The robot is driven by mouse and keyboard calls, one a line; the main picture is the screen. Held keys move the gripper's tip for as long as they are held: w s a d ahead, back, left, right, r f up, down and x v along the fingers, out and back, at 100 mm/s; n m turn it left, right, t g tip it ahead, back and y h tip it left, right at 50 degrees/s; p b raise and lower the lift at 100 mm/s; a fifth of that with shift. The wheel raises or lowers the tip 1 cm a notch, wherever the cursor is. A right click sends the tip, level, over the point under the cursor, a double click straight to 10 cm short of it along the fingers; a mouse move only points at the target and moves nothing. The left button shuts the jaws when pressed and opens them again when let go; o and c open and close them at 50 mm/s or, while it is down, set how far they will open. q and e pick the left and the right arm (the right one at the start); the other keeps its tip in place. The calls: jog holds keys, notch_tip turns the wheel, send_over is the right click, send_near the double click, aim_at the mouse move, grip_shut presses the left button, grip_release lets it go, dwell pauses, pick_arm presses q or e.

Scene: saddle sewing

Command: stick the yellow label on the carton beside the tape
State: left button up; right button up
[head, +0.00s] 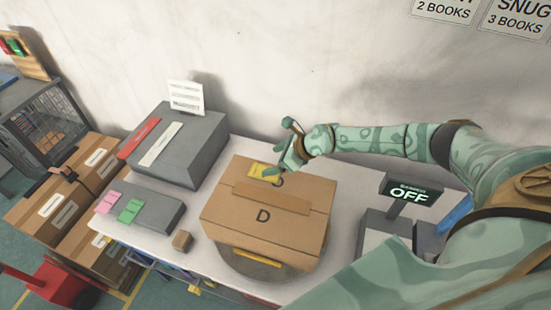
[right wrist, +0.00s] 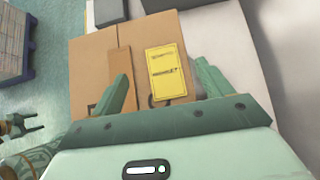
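The carton (head: 225,220) is a closed brown box marked D, with a brown tape strip (head: 272,197) across its top. The yellow label (head: 262,171) is on the far part of the carton top, beside the tape. In the right wrist view the label (right wrist: 168,72) looks flat against the carton (right wrist: 90,65), right of the tape (right wrist: 120,62). I cannot tell whether it is fully pressed down. My right gripper (head: 280,152) is just over the carton's far edge. Its fingers are spread, one each side of the label. My left gripper (right wrist: 22,125) shows only at the right wrist view's left edge, apart and seemingly open.
The carton rests on a round grey turntable (head: 240,266) on the pale table. A grey block with red and white strips (head: 175,140) stands left, and a lower grey block with pink and green tags (head: 145,208) nearer. The OFF sign (head: 409,195) stands right.

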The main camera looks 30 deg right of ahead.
jog(key=o, duration=0.5)
jog(key=shift+c, duration=0.2)
jog(key=p+v, duration=0.4)
jog(key=v, duration=0.3)
jog(key=shift+d, duration=0.2)
jog(key=shift+s+r, duration=0.1)
jog(key=shift+s, duration=0.05)
dwell(0.7)
notch_tip(320, 180, up, 6)
jog(key=p, duration=0.6)
dwell(0.3)
